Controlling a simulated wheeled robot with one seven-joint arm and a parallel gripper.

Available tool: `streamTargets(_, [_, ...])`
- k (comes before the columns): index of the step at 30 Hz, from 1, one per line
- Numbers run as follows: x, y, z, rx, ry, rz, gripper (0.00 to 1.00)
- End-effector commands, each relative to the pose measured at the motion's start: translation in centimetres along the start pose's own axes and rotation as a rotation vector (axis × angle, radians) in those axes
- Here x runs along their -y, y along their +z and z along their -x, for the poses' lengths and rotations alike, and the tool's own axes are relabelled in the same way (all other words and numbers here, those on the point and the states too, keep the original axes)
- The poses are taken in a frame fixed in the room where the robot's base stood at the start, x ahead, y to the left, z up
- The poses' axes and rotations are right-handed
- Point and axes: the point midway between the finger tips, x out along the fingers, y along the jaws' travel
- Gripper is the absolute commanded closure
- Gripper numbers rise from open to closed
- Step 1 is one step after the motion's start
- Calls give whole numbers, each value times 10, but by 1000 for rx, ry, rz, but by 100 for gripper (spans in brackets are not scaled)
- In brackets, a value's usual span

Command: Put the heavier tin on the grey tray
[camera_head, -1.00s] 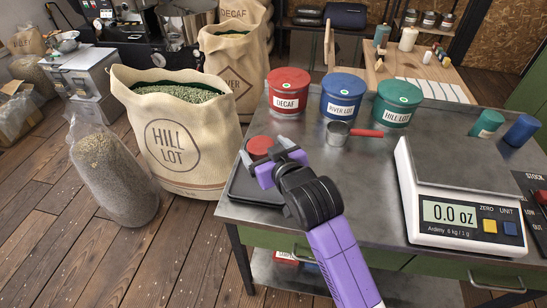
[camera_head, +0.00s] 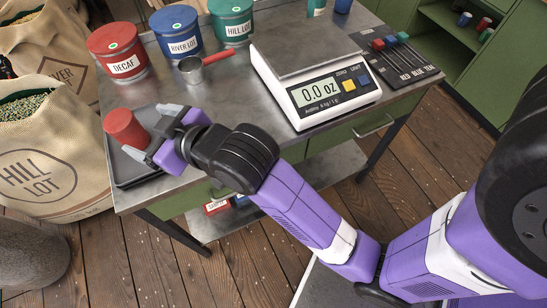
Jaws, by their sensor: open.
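A small red tin (camera_head: 124,129) stands on the dark grey tray (camera_head: 126,174) at the table's left end. My gripper (camera_head: 151,131) is open at the tin's right side, one fingertip toward its far side and one toward its near side. I cannot tell whether either finger touches the tin. A teal tin (camera_head: 317,7) and a blue tin (camera_head: 343,5) stand at the table's back edge, cut off by the top of the picture.
Large canisters marked DECAF (camera_head: 119,53), RIVER LOT (camera_head: 176,32) and HILL LOT (camera_head: 231,20) stand behind a metal scoop (camera_head: 193,70). A stock board (camera_head: 396,61) lies right of the scale.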

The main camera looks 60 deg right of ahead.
Motion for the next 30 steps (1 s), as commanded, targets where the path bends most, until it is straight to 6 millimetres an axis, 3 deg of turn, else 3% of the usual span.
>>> streamTargets(5, [9,27,11,1,-11,-29,17])
streamTargets(11, [24,84,52,-18,-21,-90,17])
streamTargets(15, [27,120,90,-31,-18,-117,17])
streamTargets(21, [24,158,155,-50,-11,-127,17])
streamTargets(30, [6,181,251,-80,-16,-95,17])
